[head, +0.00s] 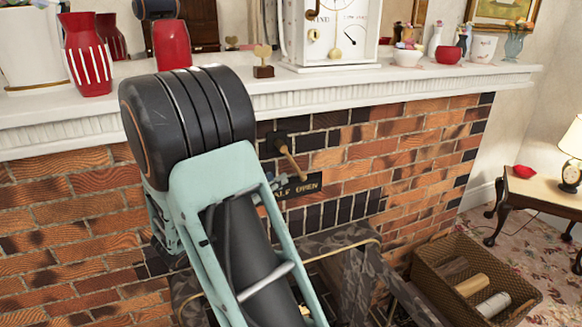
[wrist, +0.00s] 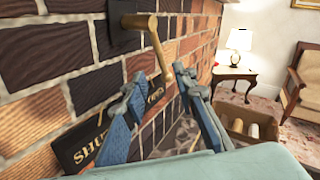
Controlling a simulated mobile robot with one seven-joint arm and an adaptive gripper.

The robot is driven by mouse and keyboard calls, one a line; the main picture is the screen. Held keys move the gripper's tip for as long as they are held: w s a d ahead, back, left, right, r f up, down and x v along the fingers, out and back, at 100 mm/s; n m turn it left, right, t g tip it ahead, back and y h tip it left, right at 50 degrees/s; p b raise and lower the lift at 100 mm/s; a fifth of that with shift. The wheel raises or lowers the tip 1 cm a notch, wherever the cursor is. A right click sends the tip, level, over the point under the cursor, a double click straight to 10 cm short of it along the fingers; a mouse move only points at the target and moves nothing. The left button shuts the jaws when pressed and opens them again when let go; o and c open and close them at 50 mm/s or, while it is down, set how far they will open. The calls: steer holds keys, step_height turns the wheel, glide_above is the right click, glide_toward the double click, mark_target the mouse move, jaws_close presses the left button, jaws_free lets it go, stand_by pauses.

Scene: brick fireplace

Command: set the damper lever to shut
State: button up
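The damper lever (head: 290,158) is a brass rod on a black mount on the brick chimney face. It slants down and right, its tip above the right part of a black plate (head: 313,184), where "OPEN" shows. In the wrist view the lever (wrist: 159,52) hangs from its mount, and "SHUT" reads at the left end of the plate (wrist: 75,158). My gripper (wrist: 167,90) is open, its blue fingers either side of the lever's lower end in the picture. I cannot tell whether they touch it. In the head view my arm hides most of the gripper and the plate's left part.
A white mantel (head: 350,85) juts out above the lever, carrying vases and a clock (head: 330,35). A dark fire screen or grate (head: 345,240) stands below. A wicker basket with logs (head: 440,255) and a side table (head: 545,190) are at right.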

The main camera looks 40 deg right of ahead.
mark_target(295, 166)
steer(key=x, duration=0.9)
steer(key=shift+d, duration=0.4)
jaws_close()
